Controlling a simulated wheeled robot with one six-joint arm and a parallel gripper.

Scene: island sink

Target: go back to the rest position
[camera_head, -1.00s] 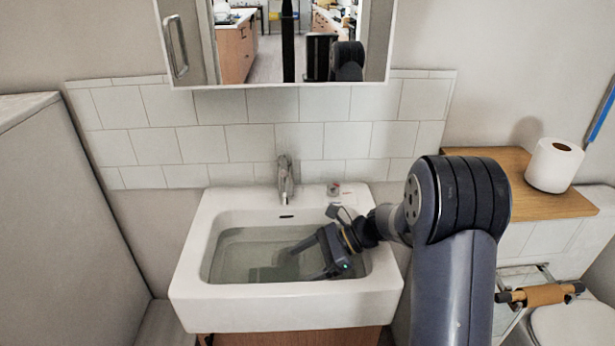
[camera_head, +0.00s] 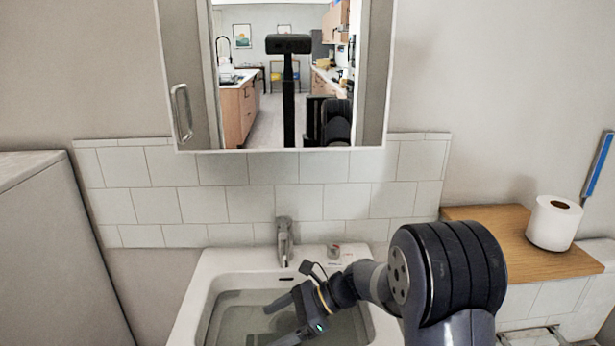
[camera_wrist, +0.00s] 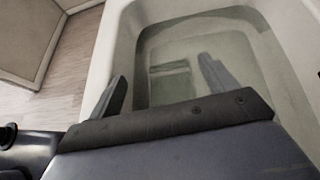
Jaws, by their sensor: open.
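My gripper (camera_head: 284,318) is over the white sink basin (camera_head: 212,268) in the head view, its fingers spread and nothing between them. The lower finger runs to the bottom edge of that view. In the wrist view my gripper (camera_wrist: 165,85) shows its two fingers apart, with the basin and a greyish rectangular patch at its bottom beyond them. I cannot tell whether the fingertips touch the water in the basin (camera_wrist: 205,50).
A tap (camera_head: 284,240) stands at the sink's back edge, close to my arm. A mirror cabinet (camera_head: 285,75) hangs above the tiles. A toilet roll (camera_head: 554,222) stands on a wooden shelf (camera_head: 490,230) at right. A tall grey cabinet (camera_head: 55,250) is at left.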

